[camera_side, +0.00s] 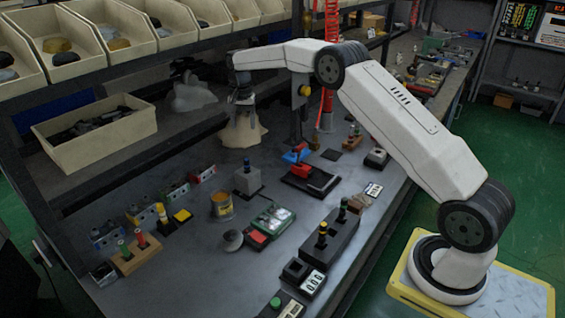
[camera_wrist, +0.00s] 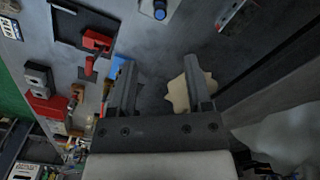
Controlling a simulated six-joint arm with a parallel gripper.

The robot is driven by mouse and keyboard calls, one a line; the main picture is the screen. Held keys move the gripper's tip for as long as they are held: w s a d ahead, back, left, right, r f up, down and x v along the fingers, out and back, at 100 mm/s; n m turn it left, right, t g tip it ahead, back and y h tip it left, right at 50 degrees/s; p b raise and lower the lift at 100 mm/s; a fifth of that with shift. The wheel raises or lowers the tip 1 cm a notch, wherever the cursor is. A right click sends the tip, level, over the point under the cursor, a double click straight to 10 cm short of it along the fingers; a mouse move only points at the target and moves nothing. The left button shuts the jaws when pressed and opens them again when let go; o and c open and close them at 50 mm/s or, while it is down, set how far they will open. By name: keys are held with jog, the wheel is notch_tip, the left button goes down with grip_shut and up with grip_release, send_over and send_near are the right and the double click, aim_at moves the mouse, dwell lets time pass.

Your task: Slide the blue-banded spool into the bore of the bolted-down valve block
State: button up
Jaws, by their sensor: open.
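A dark spool with a blue band (camera_side: 247,163) stands upright in the top of a grey block (camera_side: 248,181) in the middle of the bench. Its round blue end (camera_wrist: 160,9) also shows at the top edge of the wrist view. I cannot tell how deep the spool sits, and no bolts can be made out on the block. My gripper (camera_side: 243,97) is high over the back of the bench, behind the block and apart from it. In the wrist view my gripper (camera_wrist: 158,72) has its two fingers wide apart with nothing between them.
A beige cloth (camera_side: 243,130) lies below my gripper. A dark long block (camera_side: 329,244) holds green- and yellow-banded spools. A tin (camera_side: 221,206) and a wooden rack (camera_side: 137,254) stand nearer the front. Shelves of bins (camera_side: 133,45) border the back.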

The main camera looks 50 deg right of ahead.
jog(key=s+a+f+n+t, duration=0.1)
jog(key=s+a+n, duration=0.2)
jog(key=s, duration=0.7)
jog(key=s+a+f+n, duration=0.1)
jog(key=s+a+n, duration=0.3)
jog(key=s, duration=0.7)
jog(key=s+a+f+n+t, duration=0.1)
jog(key=s+a+n, duration=0.3)
jog(key=s+a, duration=0.3)
jog(key=s, duration=0.4)
jog(key=shift+s+a+t, duration=0.15)
jog(key=shift+t, duration=0.15)
